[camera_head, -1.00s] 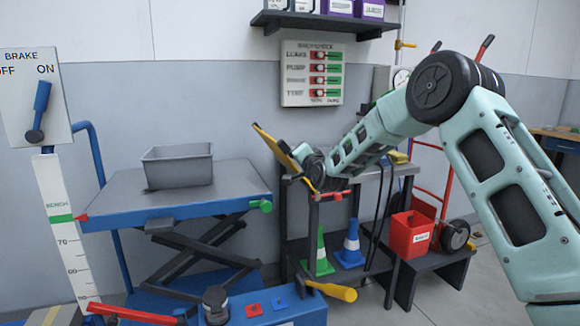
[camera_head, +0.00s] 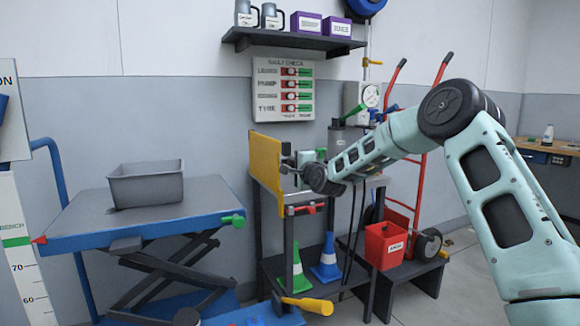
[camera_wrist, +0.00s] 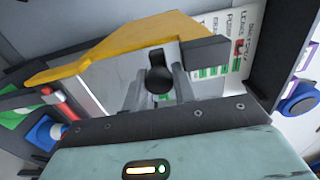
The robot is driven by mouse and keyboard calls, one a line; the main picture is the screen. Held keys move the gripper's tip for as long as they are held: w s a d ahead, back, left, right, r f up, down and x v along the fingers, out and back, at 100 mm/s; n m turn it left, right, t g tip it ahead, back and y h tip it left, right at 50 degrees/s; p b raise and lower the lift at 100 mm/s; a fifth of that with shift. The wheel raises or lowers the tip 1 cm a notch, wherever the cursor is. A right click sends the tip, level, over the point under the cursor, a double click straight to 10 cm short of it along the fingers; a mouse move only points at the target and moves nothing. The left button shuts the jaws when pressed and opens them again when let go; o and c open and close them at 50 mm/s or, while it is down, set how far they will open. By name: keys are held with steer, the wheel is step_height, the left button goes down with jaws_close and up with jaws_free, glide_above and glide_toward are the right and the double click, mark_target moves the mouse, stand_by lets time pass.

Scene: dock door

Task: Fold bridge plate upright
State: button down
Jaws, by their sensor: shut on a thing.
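The bridge plate (camera_head: 266,168) is a yellow panel at the left end of the dark bench, beside the lift table. It stands close to upright in the head view; whether it is exactly vertical I cannot tell. My gripper (camera_head: 291,166) is on its right side, shut on the plate's handle. In the wrist view, the yellow plate (camera_wrist: 125,45) crosses the top, and a dark round knob (camera_wrist: 158,79) sits between the fingers of my gripper (camera_wrist: 160,88). A red lever (camera_head: 305,209) is on the bench just below the plate.
The blue lift table (camera_head: 85,225) carries a grey bin (camera_head: 147,185) at left. A wall board (camera_head: 283,90) hangs behind the plate. Cones and a red bucket (camera_head: 386,246) sit on the lower shelves. A yellow handle (camera_head: 308,305) juts out low in front.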

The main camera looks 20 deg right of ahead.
steer(key=shift+d, duration=0.15)
steer(key=c, duration=1.2)
jaws_free()
steer(key=s+p, duration=0.1)
steer(key=s, duration=1.6)
steer(key=shift+s+p, duration=0.25)
steer(key=shift+p, duration=0.05)
